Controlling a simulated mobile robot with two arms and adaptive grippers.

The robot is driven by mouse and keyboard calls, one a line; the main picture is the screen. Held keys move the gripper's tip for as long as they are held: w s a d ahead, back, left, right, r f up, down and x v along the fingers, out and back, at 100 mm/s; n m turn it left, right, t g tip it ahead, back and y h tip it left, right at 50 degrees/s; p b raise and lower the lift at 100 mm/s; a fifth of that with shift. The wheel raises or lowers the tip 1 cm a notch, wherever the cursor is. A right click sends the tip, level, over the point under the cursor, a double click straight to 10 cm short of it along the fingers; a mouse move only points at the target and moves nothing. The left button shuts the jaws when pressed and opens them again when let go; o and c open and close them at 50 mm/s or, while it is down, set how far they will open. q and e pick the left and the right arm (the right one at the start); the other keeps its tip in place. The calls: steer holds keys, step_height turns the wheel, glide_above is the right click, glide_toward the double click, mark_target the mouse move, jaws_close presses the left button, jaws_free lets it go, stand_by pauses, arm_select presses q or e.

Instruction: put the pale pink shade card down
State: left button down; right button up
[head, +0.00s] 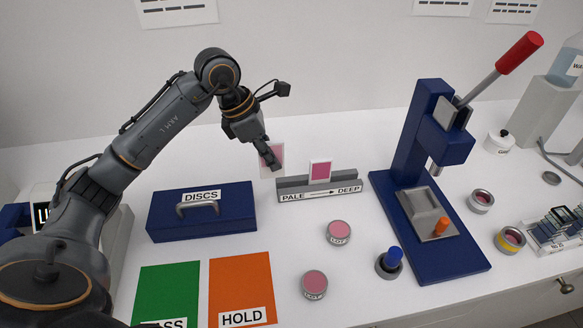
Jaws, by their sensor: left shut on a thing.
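The pale pink shade card (278,157) is upright, a white card with a pale pink patch. My left gripper (270,158) is shut on it and covers part of it. A deeper pink card (320,171) stands in the rack to the right of the held card. My right gripper is not in view.
A blue DISCS box (230,221) stands left of the rack. Two pink LOT jars (339,233) (314,284) stand in front. Green (168,290) and orange HOLD (240,280) mats lie at front left. A blue press with a red-handled lever (408,160) rises at right.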

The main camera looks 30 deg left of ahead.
arm_select(q)
steer(key=w+f, duration=0.1)
steer(key=w+d+f, duration=0.1)
steer(key=w+f, duration=0.1)
steer(key=shift+w+d+f+p, duration=0.1)
steer(key=shift+w+d+p, duration=0.05)
steer(key=shift+p, duration=0.25)
steer(key=f, duration=0.1)
steer(key=w+f+p, duration=0.1)
steer(key=f, duration=0.1)
steer(key=w+f+p, duration=0.1)
steer(key=f, duration=0.1)
steer(key=shift+w+d+f, duration=0.1)
steer(key=shift+d+f, duration=0.05)
steer(key=shift+d, duration=0.2)
steer(key=shift+f, duration=0.6)
steer(key=c, duration=1.4)
jaws_free()
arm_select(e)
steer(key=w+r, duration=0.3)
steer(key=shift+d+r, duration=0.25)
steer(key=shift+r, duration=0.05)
arm_select(q)
steer(key=shift+r, duration=0.1)
